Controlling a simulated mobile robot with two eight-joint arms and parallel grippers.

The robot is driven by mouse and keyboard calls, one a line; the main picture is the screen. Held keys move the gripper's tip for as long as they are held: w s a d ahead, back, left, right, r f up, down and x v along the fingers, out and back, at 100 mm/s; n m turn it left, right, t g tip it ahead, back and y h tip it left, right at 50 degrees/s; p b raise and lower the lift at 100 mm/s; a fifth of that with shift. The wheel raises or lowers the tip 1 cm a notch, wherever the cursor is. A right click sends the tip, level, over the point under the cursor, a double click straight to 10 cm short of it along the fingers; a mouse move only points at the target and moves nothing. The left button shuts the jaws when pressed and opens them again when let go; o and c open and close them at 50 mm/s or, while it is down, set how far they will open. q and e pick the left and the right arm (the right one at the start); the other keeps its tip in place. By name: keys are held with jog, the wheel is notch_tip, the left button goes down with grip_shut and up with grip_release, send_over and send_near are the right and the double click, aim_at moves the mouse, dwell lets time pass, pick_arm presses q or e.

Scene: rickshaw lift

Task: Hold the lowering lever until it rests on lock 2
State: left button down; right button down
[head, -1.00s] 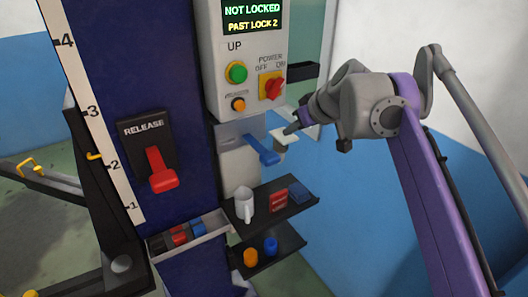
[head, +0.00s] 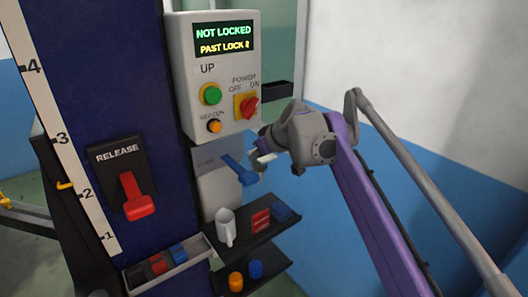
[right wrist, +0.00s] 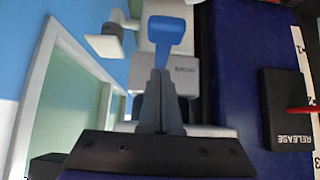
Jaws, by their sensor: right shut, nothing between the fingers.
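The blue lever (head: 238,170) sticks out from a grey panel below the control box in the head view. It slants down and to the right. It also shows at the top of the right wrist view (right wrist: 167,32). My right gripper (head: 261,155) is just to the right of the lever. In the right wrist view its fingertips (right wrist: 160,75) are together, with nothing between them, and overlap the lever's lower part in the picture. I cannot tell whether they touch it. The display (head: 224,39) reads NOT LOCKED, PAST LOCK 2. My left gripper is out of view.
The control box (head: 186,45) carries a green UP button (head: 211,94) and red power switch (head: 248,106). A red release lever (head: 138,204) is left on the blue column. A yellow pointer (head: 65,185) is slightly above scale mark 2.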

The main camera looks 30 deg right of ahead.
aim_at(255, 182)
jog(key=f, duration=0.2)
jog(key=w+f, duration=0.1)
jog(key=f, duration=0.1)
jog(key=shift+w, duration=0.1)
jog(key=shift+f+b, duration=0.3)
jog(key=shift+f, duration=0.3)
jog(key=f+t, duration=0.1)
jog(key=f, duration=0.1)
jog(key=f+t, duration=0.1)
jog(key=f, duration=0.3)
jog(key=shift+s+t, duration=0.25)
jog(key=shift+t, duration=0.15)
jog(key=shift+r, duration=0.2)
jog(key=shift+r+p, duration=0.65)
jog(key=shift+r, duration=0.05)
